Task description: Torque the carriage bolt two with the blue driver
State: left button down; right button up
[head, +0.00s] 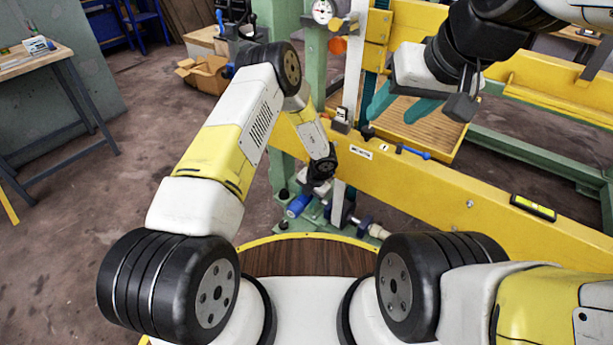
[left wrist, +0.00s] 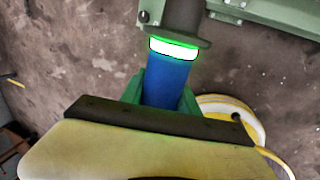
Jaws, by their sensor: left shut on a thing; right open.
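In the left wrist view, my left gripper (left wrist: 165,95) is shut on a blue cylindrical body, which looks like the blue driver (left wrist: 168,80). A bright green-edged white ring is lit at its far end, and a dark round part lies beyond it against a green flange. In the head view my left wrist hangs low in front of the yellow beam (head: 450,190); its fingers cannot be made out. My right gripper (head: 405,108) is open and empty above the beam, its teal fingers apart. I cannot pick out carriage bolt two or the driver's tip.
A small blue-and-dark tool (head: 412,152) lies along the beam's top, near small labels. A black-and-yellow level (head: 533,207) sits farther right. A green post (head: 318,75) carries a gauge (head: 322,12). A cardboard box (head: 205,74) and a workbench (head: 30,62) stand left; floor between is open.

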aim_at(301, 206)
pick_arm(q)
jog(key=shift+w+d+r, duration=0.15)
jog(key=shift+w+d, duration=0.3)
jog(key=shift+w, duration=0.25)
dwell(1.9)
jog(key=shift+s+a, duration=0.8)
jog(key=shift+s, duration=0.3)
jog(key=shift+s+a, duration=0.8)
jog(key=shift+s, duration=0.25)
